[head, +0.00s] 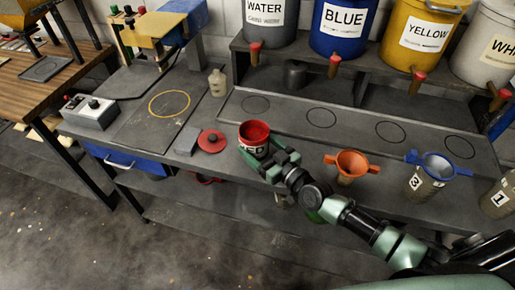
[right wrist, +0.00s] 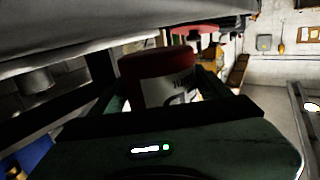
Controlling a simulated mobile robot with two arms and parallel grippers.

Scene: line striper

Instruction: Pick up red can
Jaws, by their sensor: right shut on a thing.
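The red can (head: 255,138) is open at the top, red inside, with a white label ending in "ED". It is at the front edge of the grey workbench. My right gripper (head: 270,160) reaches it from the lower right and is shut around its side. The right wrist view shows the can (right wrist: 158,82) between the two dark fingers (right wrist: 160,100). The can looks close to upright in the head view; I cannot tell whether its base touches the bench. A red round lid (head: 211,140) with a knob lies on the bench left of the can. My left gripper is not in view.
An orange funnel (head: 352,164) and a blue funnel (head: 437,166) sit in containers right of the can. Labelled buckets, such as the blue one (head: 343,30), stand on a raised shelf behind. A small bottle (head: 217,83) and a grey block (head: 187,141) are to the left.

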